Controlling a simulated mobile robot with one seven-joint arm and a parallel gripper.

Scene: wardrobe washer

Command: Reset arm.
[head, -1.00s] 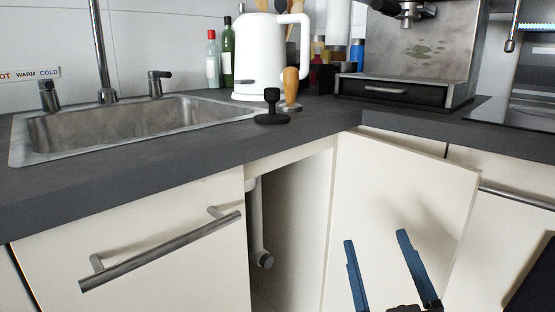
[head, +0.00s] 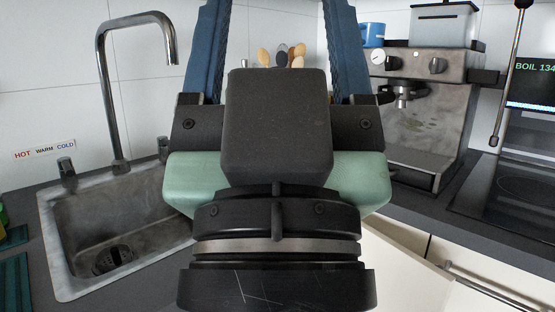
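My gripper (head: 276,22) is raised close in front of the head camera and fills the middle of the view. Its two blue fingers point upward, wide apart, with their tips cut off by the top edge. Nothing shows between them except the wall and some utensils behind, so it is open and empty. The dark wrist and pale green gripper body hide the counter's middle. A cream cabinet door (head: 402,268) shows in part at the lower right, apart from the gripper. The cabinet's opening is hidden.
A sink (head: 62,235) with a tall faucet (head: 105,85) is at left. A coffee machine (head: 425,110) stands on the counter at right, beside a dark cooktop (head: 515,195). A cabinet handle (head: 490,290) is at lower right. Wooden utensils (head: 282,53) stand behind the gripper.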

